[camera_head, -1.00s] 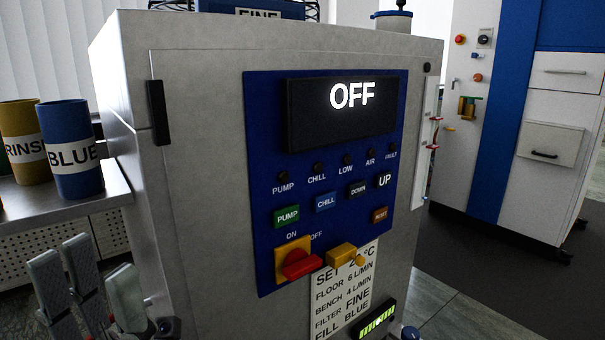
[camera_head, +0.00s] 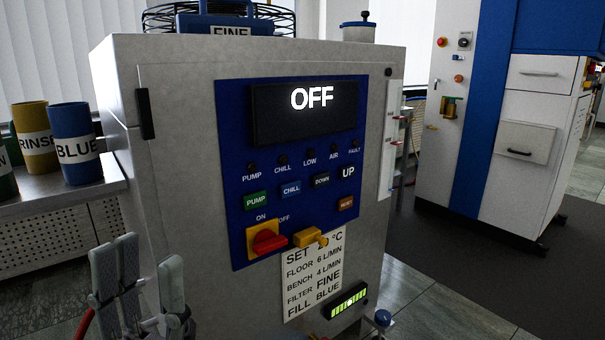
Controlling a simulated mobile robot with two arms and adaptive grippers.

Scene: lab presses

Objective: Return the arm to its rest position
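My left gripper (camera_head: 148,268) is at the lower left of the head view. Its grey fingers stand upright and apart, with nothing between them. It is in front of the lower left part of the grey chiller cabinet (camera_head: 178,200) and does not visibly hold any part of it. The rest of my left arm is mostly out of frame. My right gripper is not in view.
The cabinet's blue panel (camera_head: 232,180) has an OFF display (camera_head: 312,98), a red-yellow switch (camera_head: 266,240) and a yellow valve handle (camera_head: 308,238). Blue (camera_head: 75,170) and yellow (camera_head: 35,165) cups stand on a bench at left. A white-blue cabinet (camera_head: 490,120) stands at right, with open floor before it.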

